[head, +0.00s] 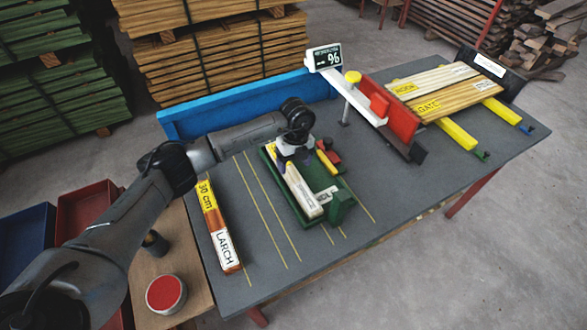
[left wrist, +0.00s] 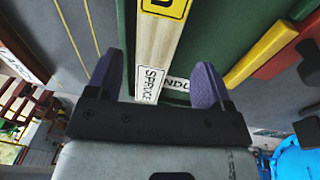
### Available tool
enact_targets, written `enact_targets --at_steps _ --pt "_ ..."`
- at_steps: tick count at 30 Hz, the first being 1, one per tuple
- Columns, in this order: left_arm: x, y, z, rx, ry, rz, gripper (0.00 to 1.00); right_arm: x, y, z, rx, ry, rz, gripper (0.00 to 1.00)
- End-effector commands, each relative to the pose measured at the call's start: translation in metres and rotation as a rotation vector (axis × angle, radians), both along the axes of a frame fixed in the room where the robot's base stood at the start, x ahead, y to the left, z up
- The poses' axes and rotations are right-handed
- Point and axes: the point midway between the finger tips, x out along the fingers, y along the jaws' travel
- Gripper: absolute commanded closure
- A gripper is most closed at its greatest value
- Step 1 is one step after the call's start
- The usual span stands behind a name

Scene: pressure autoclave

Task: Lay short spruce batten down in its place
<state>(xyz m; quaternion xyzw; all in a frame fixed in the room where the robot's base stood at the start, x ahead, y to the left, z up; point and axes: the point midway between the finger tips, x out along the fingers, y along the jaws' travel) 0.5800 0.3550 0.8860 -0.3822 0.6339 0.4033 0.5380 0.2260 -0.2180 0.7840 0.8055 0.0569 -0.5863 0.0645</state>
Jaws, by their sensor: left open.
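The short spruce batten (head: 304,193) is pale wood and lies lengthwise in the green tray (head: 312,219) on the grey table. In the left wrist view, the batten (left wrist: 160,52) carries a yellow label and a white "SPRUCE" label. My left gripper (head: 291,158) is over its far end. In the left wrist view, the gripper's purple fingers (left wrist: 158,84) are open, one on each side of the batten. A gap shows between the batten and the right finger; the left finger is closer, and I cannot tell whether it touches. My right gripper is not in view.
A batten marked "LARCH" and "30 cm" (head: 217,225) lies left of the tray. Red and yellow pieces (head: 328,156) are at the tray's right side. A white gauge arm (head: 353,97), red block (head: 393,111) and labelled boards (head: 448,92) stand right. Blue rail (head: 248,102) lines the back.

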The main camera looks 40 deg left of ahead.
Motion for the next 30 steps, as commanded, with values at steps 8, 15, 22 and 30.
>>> enact_targets --at_steps 8,15,22,30 --pt "0.007 0.002 0.052 0.0 -0.002 0.001 0.26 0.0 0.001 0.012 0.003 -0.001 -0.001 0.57" --pt "0.01 0.004 0.074 0.001 0.0 0.001 0.26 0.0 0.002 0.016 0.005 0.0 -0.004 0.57" --pt "0.01 0.004 0.08 0.001 0.001 0.001 0.26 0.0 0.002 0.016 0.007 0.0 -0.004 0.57" --pt "0.01 0.004 0.079 0.001 0.001 0.001 0.26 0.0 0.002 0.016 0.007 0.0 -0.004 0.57"
